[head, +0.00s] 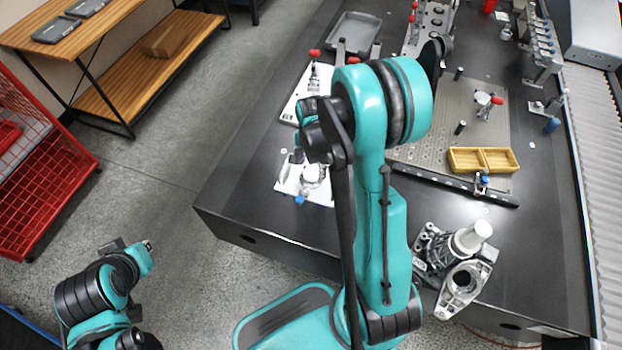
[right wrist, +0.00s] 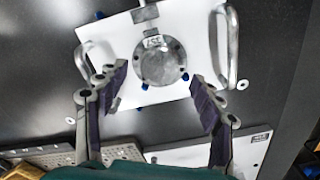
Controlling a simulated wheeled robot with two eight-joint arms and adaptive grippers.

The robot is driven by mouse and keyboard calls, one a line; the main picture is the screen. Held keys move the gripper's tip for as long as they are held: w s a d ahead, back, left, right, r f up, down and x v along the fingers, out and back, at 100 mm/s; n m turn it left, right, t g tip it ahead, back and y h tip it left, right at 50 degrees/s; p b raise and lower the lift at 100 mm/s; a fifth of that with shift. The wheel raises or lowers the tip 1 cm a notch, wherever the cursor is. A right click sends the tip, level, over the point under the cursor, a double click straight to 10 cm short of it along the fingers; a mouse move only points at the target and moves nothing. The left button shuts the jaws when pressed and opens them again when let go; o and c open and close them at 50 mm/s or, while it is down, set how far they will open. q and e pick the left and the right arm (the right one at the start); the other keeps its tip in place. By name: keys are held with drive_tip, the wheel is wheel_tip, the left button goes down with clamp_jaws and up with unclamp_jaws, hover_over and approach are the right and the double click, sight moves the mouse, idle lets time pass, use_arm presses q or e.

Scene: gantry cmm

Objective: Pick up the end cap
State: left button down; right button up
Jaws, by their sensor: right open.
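A round grey metal disc, which looks like the end cap (right wrist: 160,66), sits on a white plate (right wrist: 202,42) with a bar handle on each side. It also shows in the head view as a pale round part (head: 313,173) on the white plate (head: 289,186), near the table's left edge. My right gripper (right wrist: 157,82) is open and empty. Its fingers straddle the disc's near side in the right wrist view, apparently above it and not visibly touching. In the head view my right arm hides most of this gripper. My left arm is at the lower left; its gripper cannot be made out.
A grey casting (head: 462,285) stands at the table's front right. Behind are a perforated plate (head: 425,130), a yellow two-part tray (head: 483,148) and a grey tray (head: 354,33). A roller conveyor (head: 597,190) runs along the right. The dark table (head: 262,165) is bare left of the white plate.

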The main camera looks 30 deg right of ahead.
sight(311, 176)
wheel_tip(311, 176, down, 3)
drive_tip(key=shift+r+b, duration=0.1)
drive_tip(key=shift+b, duration=0.25)
drive_tip(key=shift+r, duration=0.1)
drive_tip(key=shift+c, duration=1)
drive_tip(key=c, duration=1.2)
